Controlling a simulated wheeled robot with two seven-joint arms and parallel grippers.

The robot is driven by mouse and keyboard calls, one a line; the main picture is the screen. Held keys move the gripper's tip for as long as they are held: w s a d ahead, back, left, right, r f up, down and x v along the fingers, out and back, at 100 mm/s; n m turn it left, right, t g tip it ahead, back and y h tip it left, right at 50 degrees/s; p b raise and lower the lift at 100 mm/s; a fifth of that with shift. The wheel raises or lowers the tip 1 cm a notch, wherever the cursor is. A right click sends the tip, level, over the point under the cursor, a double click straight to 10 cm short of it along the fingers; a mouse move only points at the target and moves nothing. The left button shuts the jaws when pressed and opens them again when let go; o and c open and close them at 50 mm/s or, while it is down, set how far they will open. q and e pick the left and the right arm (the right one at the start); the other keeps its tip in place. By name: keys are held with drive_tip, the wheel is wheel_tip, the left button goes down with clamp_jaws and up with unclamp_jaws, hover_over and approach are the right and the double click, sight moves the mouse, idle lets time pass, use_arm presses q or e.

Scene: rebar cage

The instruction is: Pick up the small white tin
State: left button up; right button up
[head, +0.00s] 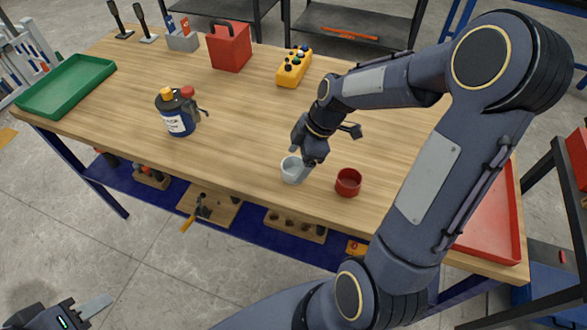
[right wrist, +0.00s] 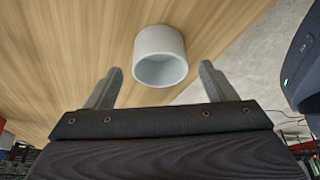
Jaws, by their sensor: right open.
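The small white tin (head: 291,170) stands on the wooden table near its front edge. In the right wrist view the tin (right wrist: 160,55) shows its open mouth and lies ahead of the fingertips, centred between them. My right gripper (head: 303,171) is at the tin in the head view, partly in front of it. In the right wrist view my right gripper (right wrist: 160,82) is open with nothing between its fingers. My left gripper (head: 85,310) is at the lower left of the head view, away from the table; only part of it shows, so its opening is unclear.
A red cup (head: 348,182) stands close to the right of the tin. A blue canister (head: 177,113), red box (head: 229,47), yellow button box (head: 294,68) and green tray (head: 66,86) stand further off. A red tray (head: 491,222) is at the right. The middle of the table is clear.

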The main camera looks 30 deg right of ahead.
drive_tip(key=shift+w+a+f, duration=0.1)
drive_tip(key=shift+a+f, duration=0.15)
drive_tip(key=shift+f, duration=0.45)
drive_tip(key=c, duration=1.1)
